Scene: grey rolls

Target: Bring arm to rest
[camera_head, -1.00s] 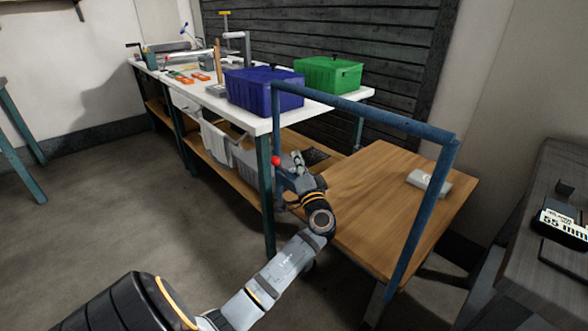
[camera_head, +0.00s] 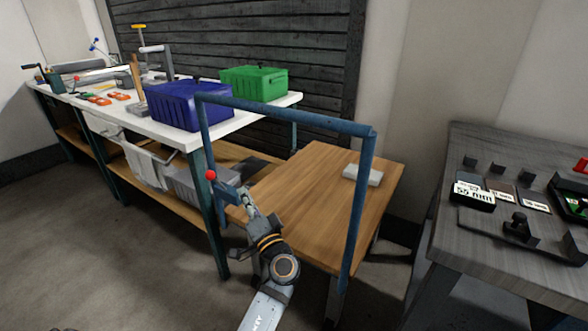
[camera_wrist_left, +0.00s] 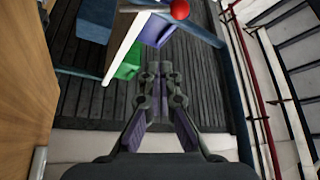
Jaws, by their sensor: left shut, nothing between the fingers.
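My left gripper (camera_head: 246,196) is in front of the wooden cart, just right of and below the red ball (camera_head: 210,174). The arm reaches up to it from the bottom of the head view. In the left wrist view the gripper (camera_wrist_left: 160,72) has its fingers together, with nothing between them. The red ball also shows in the wrist view (camera_wrist_left: 180,9), beyond the fingertips and apart from them. My right gripper is in neither view.
The cart has a wooden top (camera_head: 305,190), a blue tube handle (camera_head: 290,112) and a pale block (camera_head: 362,175). Behind stands a white workbench (camera_head: 180,135) with a blue crate (camera_head: 188,105) and a green crate (camera_head: 254,82). A grey table (camera_head: 465,245) stands right. Floor is open at left.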

